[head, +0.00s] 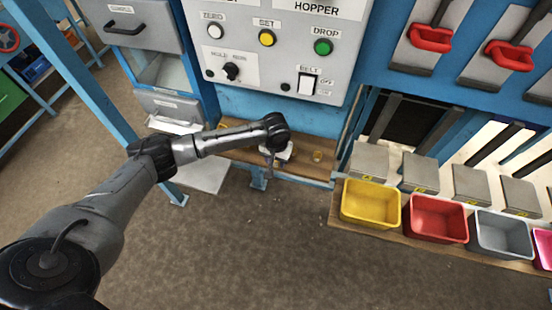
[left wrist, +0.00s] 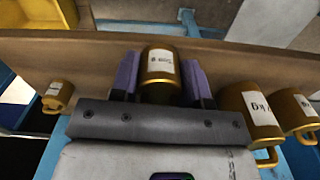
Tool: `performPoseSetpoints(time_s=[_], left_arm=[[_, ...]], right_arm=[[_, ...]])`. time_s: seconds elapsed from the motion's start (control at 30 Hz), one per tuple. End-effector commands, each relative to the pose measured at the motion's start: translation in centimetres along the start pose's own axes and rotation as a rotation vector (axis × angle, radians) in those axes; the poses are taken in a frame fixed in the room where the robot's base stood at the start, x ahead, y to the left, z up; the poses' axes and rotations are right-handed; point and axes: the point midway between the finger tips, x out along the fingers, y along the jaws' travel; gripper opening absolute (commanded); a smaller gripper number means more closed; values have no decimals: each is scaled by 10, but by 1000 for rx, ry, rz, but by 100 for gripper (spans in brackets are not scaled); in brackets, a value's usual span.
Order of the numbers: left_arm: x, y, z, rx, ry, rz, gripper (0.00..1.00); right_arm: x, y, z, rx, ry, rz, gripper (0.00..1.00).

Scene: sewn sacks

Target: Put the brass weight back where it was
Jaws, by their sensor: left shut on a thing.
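My left gripper (head: 274,158) reaches down to the wooden shelf (head: 236,154) under the hopper panel. In the left wrist view its two purple fingers (left wrist: 158,82) are shut on a brass weight (left wrist: 160,62) with a white label. The fingers stand on both sides of this weight, and its lower part is hidden by the gripper body. I cannot tell whether it touches the shelf. A smaller brass weight (left wrist: 57,96) stands apart on one side; in the head view a small brass weight (head: 317,156) shows right of the gripper. My right gripper is not in view.
Two larger brass weights, one nearer (left wrist: 250,112) and one beyond (left wrist: 293,110), stand close beside the gripper in the left wrist view. The hopper panel (head: 270,85) rises behind the shelf. Yellow (head: 370,218), red (head: 438,232) and grey (head: 503,247) bins stand at right.

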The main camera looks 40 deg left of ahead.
Motion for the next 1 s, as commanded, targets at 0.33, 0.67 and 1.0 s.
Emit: performPoseSetpoints(time_s=[0.33,0.67,1.0], left_arm=[[1,0,0,0,-1,0,68],[-8,0,0,1,1,0,68],[-69,0,0,1,2,1,68]], right_arm=[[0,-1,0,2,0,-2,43],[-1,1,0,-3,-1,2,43],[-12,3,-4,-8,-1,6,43]])
